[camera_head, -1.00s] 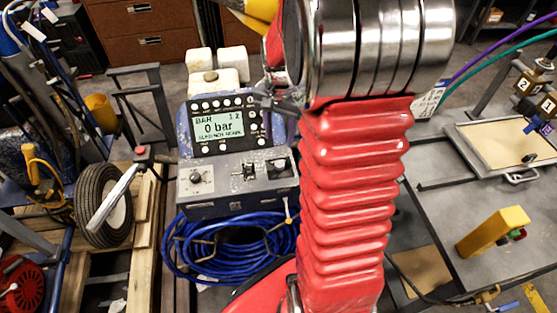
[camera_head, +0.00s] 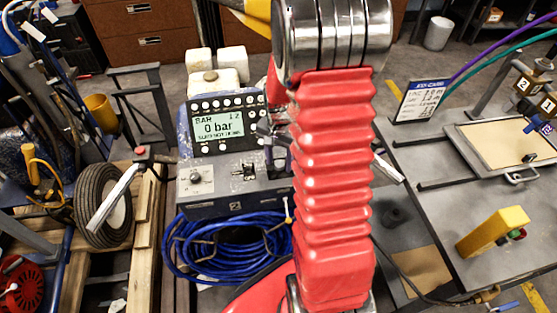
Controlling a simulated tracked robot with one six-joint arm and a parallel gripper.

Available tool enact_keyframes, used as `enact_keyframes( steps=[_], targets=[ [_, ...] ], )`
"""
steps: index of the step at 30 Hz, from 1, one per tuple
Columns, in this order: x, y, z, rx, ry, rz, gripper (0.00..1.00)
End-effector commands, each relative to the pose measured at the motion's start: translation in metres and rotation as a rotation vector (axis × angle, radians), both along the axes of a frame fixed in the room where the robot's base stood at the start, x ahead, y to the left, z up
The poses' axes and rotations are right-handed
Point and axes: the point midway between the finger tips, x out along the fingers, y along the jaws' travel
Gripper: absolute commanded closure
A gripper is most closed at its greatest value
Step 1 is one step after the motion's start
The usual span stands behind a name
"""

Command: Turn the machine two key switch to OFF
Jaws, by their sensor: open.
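The machine marked 2 (camera_head: 235,206) stands left of my arm, its grey control panel facing me. A round knob or switch (camera_head: 195,179) sits on a pale plate at the panel's left. A small dark lever-like control (camera_head: 248,170) is near the middle. A third dark control (camera_head: 277,169) is at the right, partly covered by my gripper. I cannot tell for certain which is the key switch, nor read its position. My gripper (camera_head: 268,138) is open and empty, small and partly hidden by my red arm, in front of the display's right edge, above the right-hand control.
The display (camera_head: 222,128) reads 0 bar. A coiled blue hose (camera_head: 215,250) hangs below the panel. A wheel (camera_head: 103,200) and wooden pallet are at left. A grey bench with a yellow box (camera_head: 493,231) and a sign (camera_head: 420,101) is at right.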

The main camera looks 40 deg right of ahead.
Motion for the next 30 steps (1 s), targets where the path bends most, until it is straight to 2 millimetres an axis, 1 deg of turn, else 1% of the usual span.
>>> enact_keyframes(
  steps=[5,6,23,24,30],
  targets=[
    [0.0002,0.0001,0.0002,0.0,0.0,0.0,0.55],
    [0.0002,0.0001,0.0003,0.0,0.0,0.0,0.57],
    [0.0009,0.0006,0.0007,0.0,-0.001,0.001,0.96],
    [0.0011,0.0041,0.0008,0.0,-0.001,0.003,0.96],
    [0.0019,0.0026,0.0008,0.001,-0.002,0.015,0.96]
  ],
)
